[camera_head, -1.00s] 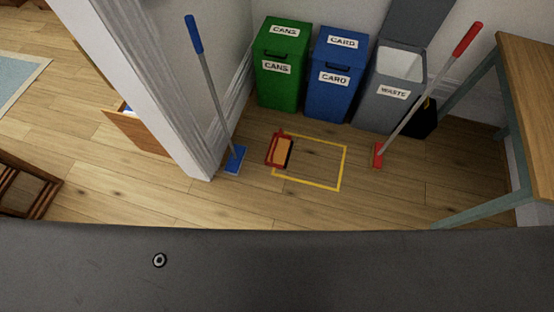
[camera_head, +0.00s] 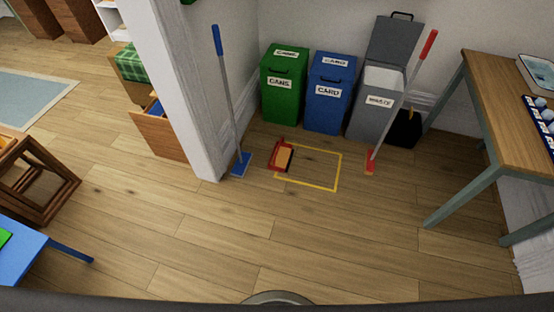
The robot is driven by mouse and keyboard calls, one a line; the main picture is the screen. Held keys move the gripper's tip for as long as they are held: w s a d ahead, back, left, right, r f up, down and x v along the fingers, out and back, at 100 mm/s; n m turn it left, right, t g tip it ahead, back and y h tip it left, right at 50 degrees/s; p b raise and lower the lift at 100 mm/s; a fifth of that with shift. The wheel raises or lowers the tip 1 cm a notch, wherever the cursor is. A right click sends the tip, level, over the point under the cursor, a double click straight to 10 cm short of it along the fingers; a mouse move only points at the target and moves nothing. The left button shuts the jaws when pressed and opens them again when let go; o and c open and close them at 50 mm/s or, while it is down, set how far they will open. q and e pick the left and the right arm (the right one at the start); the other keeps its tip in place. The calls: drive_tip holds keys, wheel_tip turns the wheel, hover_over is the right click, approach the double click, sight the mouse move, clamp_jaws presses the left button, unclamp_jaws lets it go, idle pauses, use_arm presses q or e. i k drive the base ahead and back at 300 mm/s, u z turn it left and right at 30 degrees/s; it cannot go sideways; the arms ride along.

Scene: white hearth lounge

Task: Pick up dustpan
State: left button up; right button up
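A small red dustpan-like object (camera_head: 283,156) with an orange-brown face and a dark edge lies on the wooden floor. It overlaps the left side of a yellow taped rectangle (camera_head: 339,172). A black object (camera_head: 405,130) stands on the floor right of the grey bin, partly hidden; I cannot tell clearly what it is. Neither of my grippers shows in the head view.
Green (camera_head: 284,90), blue (camera_head: 328,100) and open grey (camera_head: 375,115) bins line the wall. A blue-handled broom (camera_head: 226,95) leans left, a red-handled one (camera_head: 403,92) right. A wooden table (camera_head: 490,100) is at right. The near floor is clear.

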sight(279, 160)
drive_tip(key=u, duration=0.75)
drive_tip(key=i, duration=1.5)
drive_tip(key=z, duration=0.8)
